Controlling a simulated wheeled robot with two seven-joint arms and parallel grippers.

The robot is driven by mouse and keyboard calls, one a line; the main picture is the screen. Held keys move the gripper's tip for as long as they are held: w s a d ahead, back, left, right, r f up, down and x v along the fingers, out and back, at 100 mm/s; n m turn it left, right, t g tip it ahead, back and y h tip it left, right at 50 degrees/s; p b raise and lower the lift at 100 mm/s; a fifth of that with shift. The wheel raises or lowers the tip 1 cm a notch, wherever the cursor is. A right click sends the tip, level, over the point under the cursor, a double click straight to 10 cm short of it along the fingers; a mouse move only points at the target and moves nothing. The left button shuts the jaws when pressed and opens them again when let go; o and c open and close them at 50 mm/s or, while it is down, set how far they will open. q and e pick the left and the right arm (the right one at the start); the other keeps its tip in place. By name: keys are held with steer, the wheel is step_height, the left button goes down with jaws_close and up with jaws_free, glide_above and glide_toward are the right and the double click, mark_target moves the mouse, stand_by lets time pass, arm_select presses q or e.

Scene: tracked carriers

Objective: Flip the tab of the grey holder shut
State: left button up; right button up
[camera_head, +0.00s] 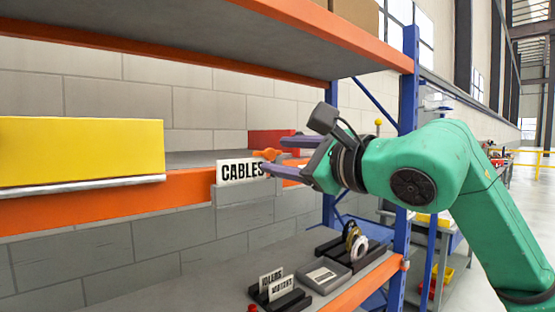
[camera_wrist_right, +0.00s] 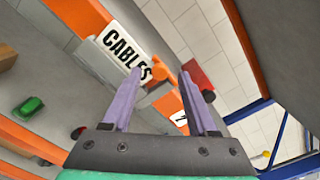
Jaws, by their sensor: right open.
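A white card reading CABLES (camera_head: 240,170) sits at the orange shelf edge, with a pale grey plate (camera_head: 243,193) below it; I take this to be the grey holder. The card also shows in the right wrist view (camera_wrist_right: 124,50). A small orange tab (camera_wrist_right: 159,92) sticks out at the card's end. My right gripper (camera_head: 274,155) is open, its two purple fingers pointing at that end of the card. In the right wrist view the tab lies between the fingertips (camera_wrist_right: 161,73); I cannot tell whether they touch it. My left gripper is out of view.
A yellow box (camera_head: 80,150) stands on the same shelf at left, and a red box (camera_head: 270,142) behind the fingers. A blue upright (camera_head: 408,100) rises close to my right arm. The lower shelf holds small black racks (camera_head: 287,298) and a grey device (camera_head: 325,275).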

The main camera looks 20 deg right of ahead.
steer(key=b+v, duration=0.3)
steer(key=v, duration=1)
steer(key=shift+b, duration=0.4)
steer(key=shift+s+a, duration=0.1)
